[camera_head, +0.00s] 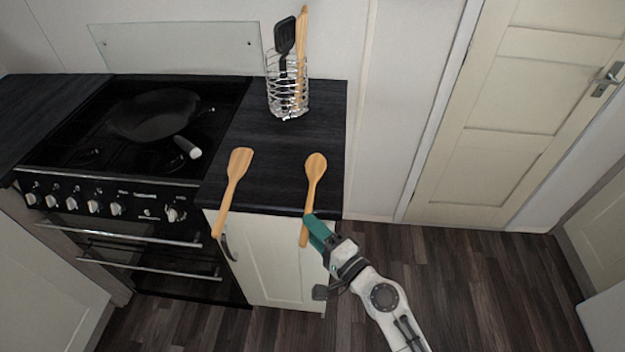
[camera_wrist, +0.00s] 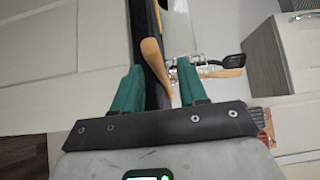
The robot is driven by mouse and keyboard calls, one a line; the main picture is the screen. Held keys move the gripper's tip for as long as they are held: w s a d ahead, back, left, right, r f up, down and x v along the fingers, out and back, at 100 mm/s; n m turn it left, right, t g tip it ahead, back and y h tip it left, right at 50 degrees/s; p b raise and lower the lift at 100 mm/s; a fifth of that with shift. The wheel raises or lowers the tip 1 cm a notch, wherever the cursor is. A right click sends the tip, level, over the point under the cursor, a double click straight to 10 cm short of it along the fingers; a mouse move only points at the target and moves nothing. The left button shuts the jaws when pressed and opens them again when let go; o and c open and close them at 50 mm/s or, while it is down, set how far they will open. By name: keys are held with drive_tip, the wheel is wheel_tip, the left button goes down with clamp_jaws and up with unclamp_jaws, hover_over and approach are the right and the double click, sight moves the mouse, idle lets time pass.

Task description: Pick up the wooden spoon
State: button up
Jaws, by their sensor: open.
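The wooden spoon (camera_head: 315,178) lies on the dark worktop, bowl toward the wall. Its handle sticks out past the front edge. My gripper (camera_head: 316,226) is at the front edge beside the overhanging handle; I cannot tell from here if they touch. In the wrist view my gripper (camera_wrist: 159,78) is open, with its two green fingers apart. A wooden handle end (camera_wrist: 153,62) shows between the fingers, with visible gaps on both sides.
A wooden spatula (camera_head: 236,180) lies to the left, also overhanging the edge. A wire utensil holder (camera_head: 287,95) with a black turner (camera_head: 285,36) stands behind. A hob with a black pan (camera_head: 153,114) is at left. Open floor (camera_head: 470,290) lies right.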

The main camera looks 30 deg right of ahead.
drive_tip(key=shift+w+a, duration=0.2)
drive_tip(key=shift+w, duration=1.05)
drive_tip(key=shift+c, duration=0.3)
clamp_jaws()
